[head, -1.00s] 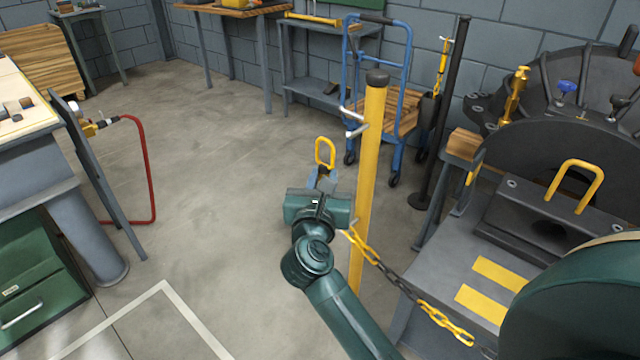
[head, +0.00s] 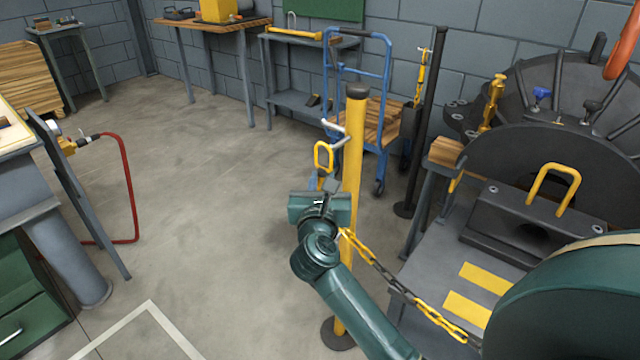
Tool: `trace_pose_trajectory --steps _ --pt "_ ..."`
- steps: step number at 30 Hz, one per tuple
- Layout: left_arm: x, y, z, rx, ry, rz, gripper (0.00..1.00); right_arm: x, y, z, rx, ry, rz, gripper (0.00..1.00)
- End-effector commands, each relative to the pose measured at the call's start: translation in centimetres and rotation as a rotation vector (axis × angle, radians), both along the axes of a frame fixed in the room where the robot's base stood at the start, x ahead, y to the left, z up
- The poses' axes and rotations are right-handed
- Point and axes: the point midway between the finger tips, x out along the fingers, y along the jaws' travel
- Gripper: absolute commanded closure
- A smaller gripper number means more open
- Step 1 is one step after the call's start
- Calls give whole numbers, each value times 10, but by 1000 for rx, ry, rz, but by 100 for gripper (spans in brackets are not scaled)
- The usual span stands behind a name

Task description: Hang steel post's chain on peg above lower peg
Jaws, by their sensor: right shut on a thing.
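A yellow post (head: 353,185) with a black cap stands on a round dark base. Two pale pegs stick out to the left near its top: an upper peg (head: 331,125) and a lower peg (head: 338,139). My right gripper (head: 329,184) is shut on a chain end, whose yellow end link (head: 323,157) stands up above the jaws. The link shows just below and left of the lower peg, and I see it on neither peg. The yellow-and-black chain (head: 385,275) hangs from behind my gripper toward the lower right. Its far end and its own post are hidden. My left gripper is out of view.
A blue hand trolley (head: 386,90) and a dark pole (head: 427,125) stand behind the post. A red hose (head: 132,190) hangs at left. The floor between is clear.

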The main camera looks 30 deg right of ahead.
Motion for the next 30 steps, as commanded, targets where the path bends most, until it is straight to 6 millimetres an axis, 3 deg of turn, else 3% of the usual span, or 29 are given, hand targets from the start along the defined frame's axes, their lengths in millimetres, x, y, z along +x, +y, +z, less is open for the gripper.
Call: trace_pose_trajectory --steps 30 --pt "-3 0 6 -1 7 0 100 4 -12 0 -1 -1 -1 100"
